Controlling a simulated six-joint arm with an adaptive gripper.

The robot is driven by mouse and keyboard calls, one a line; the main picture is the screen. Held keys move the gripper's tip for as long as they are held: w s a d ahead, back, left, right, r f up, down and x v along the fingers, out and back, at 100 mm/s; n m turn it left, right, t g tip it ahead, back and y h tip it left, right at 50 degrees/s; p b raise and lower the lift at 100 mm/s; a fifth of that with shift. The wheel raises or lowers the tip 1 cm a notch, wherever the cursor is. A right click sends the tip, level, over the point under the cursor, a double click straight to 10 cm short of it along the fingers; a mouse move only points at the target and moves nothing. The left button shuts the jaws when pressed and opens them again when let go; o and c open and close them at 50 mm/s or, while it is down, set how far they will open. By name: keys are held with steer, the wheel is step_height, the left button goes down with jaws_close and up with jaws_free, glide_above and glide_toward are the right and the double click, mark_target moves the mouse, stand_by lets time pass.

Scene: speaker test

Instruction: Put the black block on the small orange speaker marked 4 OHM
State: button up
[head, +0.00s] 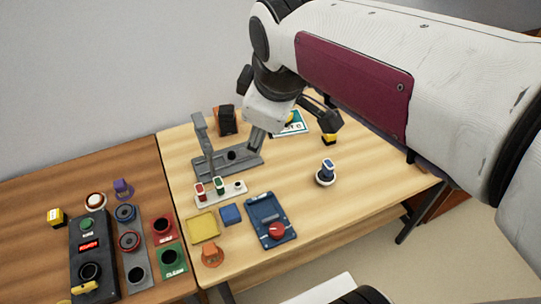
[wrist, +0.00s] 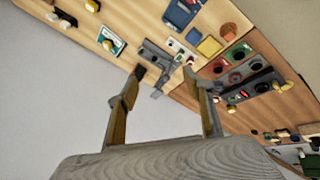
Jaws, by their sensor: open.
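My gripper (head: 290,130) hangs over the back of the light table, its fingers apart and nothing seen between them.
The grey stand (head: 208,168) with a tall post rises left of my gripper. A yellow tray (head: 203,227), blue block (head: 230,214) and blue tray (head: 285,236) lie in front. A blue-topped knob (head: 327,172) stands at right. A black control box (head: 95,258) sits on the brown table.

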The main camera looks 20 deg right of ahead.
steer(key=s+f+m, duration=0.4)
steer(key=s+m, duration=0.5)
steer(key=s, duration=0.3)
steer(key=shift+s+a+f+y, duration=0.15)
steer(key=shift+s+a+y, duration=0.2)
steer(key=shift+a, duration=0.1)
stand_by(0.9)
steer(key=o, duration=0.4)
steer(key=shift+c, duration=0.2)
steer(key=shift+w, duration=0.1)
